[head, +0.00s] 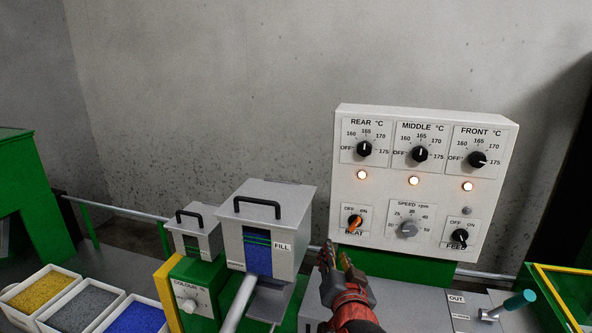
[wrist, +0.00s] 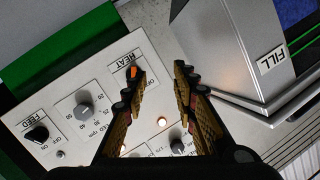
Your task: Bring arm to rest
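My gripper (head: 338,262) is in front of the lower left part of the white control panel (head: 419,276), just below the orange HEAT knob (head: 354,222). In the wrist view my gripper (wrist: 162,76) has its two fingers apart with nothing between them. The HEAT knob (wrist: 132,72) shows there close by the tip of the left finger; I cannot tell whether they touch. My red and dark arm rises from the bottom of the head view.
The grey FILL hopper (head: 262,215) stands close left of my gripper. A smaller COLOUR hopper (head: 196,240) is beside it. Bins of yellow (head: 38,291), grey (head: 82,311) and blue pellets sit at lower left. A teal-handled lever (head: 515,302) is at lower right.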

